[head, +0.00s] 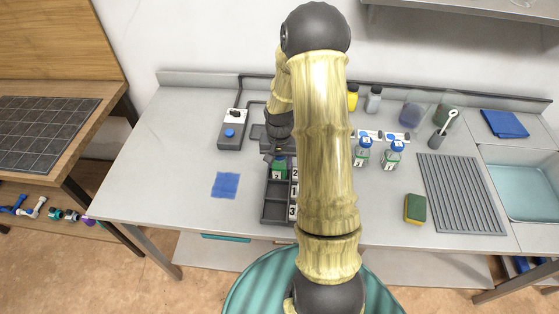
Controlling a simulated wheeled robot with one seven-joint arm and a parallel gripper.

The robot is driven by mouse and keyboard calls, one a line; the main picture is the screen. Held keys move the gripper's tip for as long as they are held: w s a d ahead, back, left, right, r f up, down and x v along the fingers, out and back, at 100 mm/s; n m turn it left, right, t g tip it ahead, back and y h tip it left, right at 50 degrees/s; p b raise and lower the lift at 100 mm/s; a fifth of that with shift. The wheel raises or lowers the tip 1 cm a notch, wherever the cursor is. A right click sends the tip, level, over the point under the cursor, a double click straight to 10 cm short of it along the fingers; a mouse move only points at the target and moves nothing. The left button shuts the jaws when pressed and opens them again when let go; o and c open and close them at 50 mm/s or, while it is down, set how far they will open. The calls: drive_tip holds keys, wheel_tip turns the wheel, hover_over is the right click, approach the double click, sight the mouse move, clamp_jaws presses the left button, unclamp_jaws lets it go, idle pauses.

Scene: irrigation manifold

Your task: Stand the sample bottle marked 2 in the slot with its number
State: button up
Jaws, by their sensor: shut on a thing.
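The sample bottle marked 2 (278,171) has a green body and a white label with a 2. It is upright at the back compartment of the grey rack (265,208), beside the number plate 2 (295,173). My gripper (275,153) is above the bottle and shut on its top, which it hides. I cannot tell whether the bottle's base touches the compartment floor. The number plates run 2, 1, 3 from back to front. The compartments by 1 and 3 look empty, though my arm hides the rack's right side.
Two blue-capped bottles (392,154) (362,152) stand to the right of my arm. A grey box with a blue button (230,132) stands back left and a blue cloth (226,185) lies left of the rack. A sponge (415,209), drain mat (460,190) and sink (525,185) are right.

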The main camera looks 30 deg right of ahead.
drive_tip(key=shift+f, duration=0.1)
drive_tip(key=o, duration=1.1)
drive_tip(key=shift+c, duration=0.2)
wheel_tip(320, 180, up, 12)
drive_tip(key=shift+r+b, duration=0.15)
drive_tip(key=shift+b, duration=0.2)
drive_tip(key=s+a+r+n+t, duration=0.2)
drive_tip(key=s+a+n, duration=0.4)
drive_tip(key=s+a, duration=0.6)
drive_tip(key=shift+s+a+r+n+t, duration=0.3)
drive_tip(key=shift+a+r+n, duration=0.1)
drive_tip(key=shift+a, duration=0.4)
